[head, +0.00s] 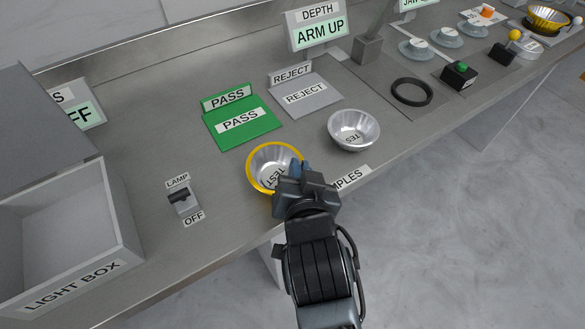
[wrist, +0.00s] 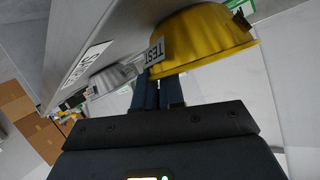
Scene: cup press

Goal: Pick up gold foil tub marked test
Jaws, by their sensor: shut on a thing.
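The gold foil tub (head: 252,182) has a gold rim and a silver inside with a TEST label, and stands on the grey counter near its front edge. In the wrist view its gold outside (wrist: 205,38) shows, with a TEST tag at its rim. My gripper (head: 289,170) is at the tub's right front side, shut on its rim. In the wrist view the fingers (wrist: 158,90) meet at the rim beside the tag. The exact grip point is partly hidden by my gripper in the head view. I cannot tell whether the tub is slightly raised.
A silver tub (head: 353,131) with a similar label stands close on the right. A green PASS pad (head: 241,124) and a grey REJECT pad (head: 306,95) lie behind. A lamp switch (head: 183,199) and an open light box (head: 70,235) are on the left. A black ring (head: 412,92) lies farther right.

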